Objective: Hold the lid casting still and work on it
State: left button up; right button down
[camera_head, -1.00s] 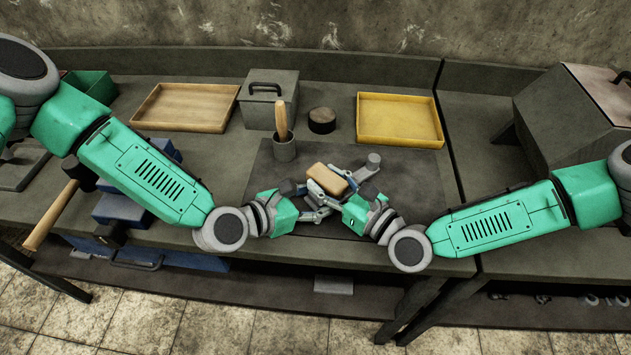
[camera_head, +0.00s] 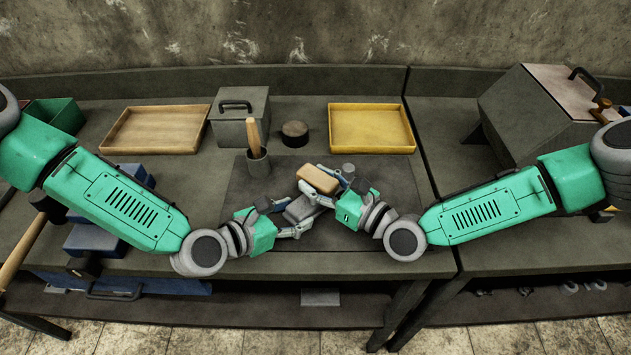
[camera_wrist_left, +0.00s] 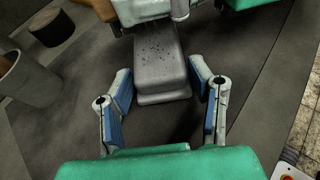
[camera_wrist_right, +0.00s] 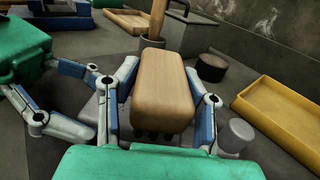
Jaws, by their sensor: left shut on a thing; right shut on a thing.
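The lid casting (camera_head: 300,208) is a grey block, and dark specks dot its top in the left wrist view (camera_wrist_left: 160,58). My left gripper (camera_head: 288,217) is shut on its near end, with one finger along each side. My right gripper (camera_head: 333,190) is shut on a brush (camera_head: 318,178) with a pale wooden block. Dark bristles under the block show in the right wrist view (camera_wrist_right: 163,90). The brush is just behind and right of the casting's middle in the head view. The casting's far end is partly hidden by my right gripper. I cannot tell whether the bristles touch it.
A grey pot (camera_head: 258,165) with a wooden handle in it stands behind the grippers. A short grey cylinder (camera_head: 348,171) is close to my right gripper. A dark round puck (camera_head: 295,134), a lidded grey box (camera_head: 240,128), a wooden tray (camera_head: 112,149) and a yellow tray (camera_head: 404,149) sit farther back.

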aim_at(316, 175)
jog(key=shift+r, duration=2.7)
jog(key=shift+r, duration=1.55)
jog(key=shift+d, duration=0.1)
jog(key=s+d+f+m+t+h, duration=0.1)
jog(key=s+d+m+t+h, duration=0.2)
jog(key=s+d+m+h, duration=0.35)
jog(key=s+d+f+m+t+h, duration=0.2)
jog(key=s+d+m+t+h, duration=0.1)
jog(key=d+h, duration=0.55)
jog(key=shift+m+y, duration=0.25)
jog(key=shift+y, duration=0.25)
jog(key=f, duration=0.2)
jog(key=d+f, duration=0.2)
jog(key=f, duration=0.1)
jog(key=shift+s+d+f, duration=0.15)
jog(key=shift+s+f, duration=0.15)
jog(key=shift+f, duration=2.1)
